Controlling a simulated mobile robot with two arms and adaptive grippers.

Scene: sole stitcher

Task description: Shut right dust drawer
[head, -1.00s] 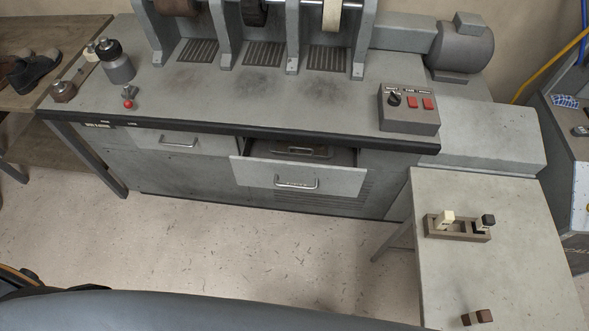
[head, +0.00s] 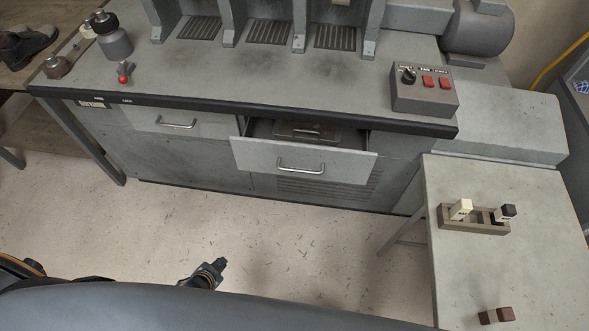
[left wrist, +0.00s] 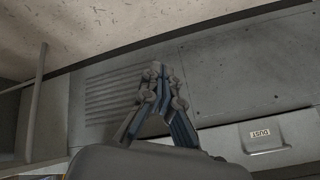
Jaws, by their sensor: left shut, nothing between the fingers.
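The right dust drawer (head: 303,160) is a grey drawer with a silver handle. In the head view it stands pulled out from the bench front, its dark inside showing behind the front panel. My left gripper (head: 221,264) is low over the floor in the head view, in front of the bench and apart from the drawer. In the left wrist view its fingers (left wrist: 157,72) are together and empty, with the cabinet front behind them. My right gripper is in neither view.
The left drawer (head: 178,124) is flush with the cabinet. A control box (head: 424,92) sits on the bench's right end. A side table (head: 480,260) with small blocks in a holder stands at the right. Open floor lies before the bench.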

